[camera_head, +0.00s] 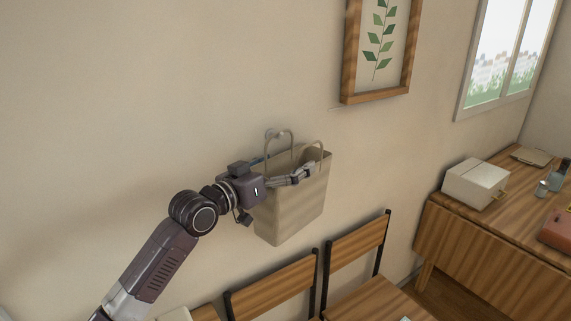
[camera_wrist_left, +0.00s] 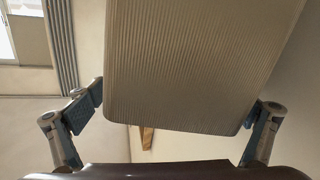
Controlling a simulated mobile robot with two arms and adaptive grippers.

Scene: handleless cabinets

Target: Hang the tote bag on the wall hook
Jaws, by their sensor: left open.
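The beige tote bag (camera_head: 292,208) is upright against the wall above the chairs. Its back handle (camera_head: 291,141) rises to the small wall hook (camera_head: 273,134) and overlaps it; the exact contact is too small to tell. The front handle (camera_head: 314,147) stands up at the right. My left gripper (camera_head: 294,176) is open at the bag's upper part, with one finger showing across its front. In the left wrist view the bag (camera_wrist_left: 195,65) fills the space between the two spread fingers. My right gripper is not in view.
A framed leaf picture (camera_head: 380,45) hangs to the upper right. Wooden chairs (camera_head: 272,287) stand below the bag. A wooden table (camera_head: 500,235) with a white box (camera_head: 473,184) is at the right, under a window (camera_head: 505,55). The wall left of the bag is bare.

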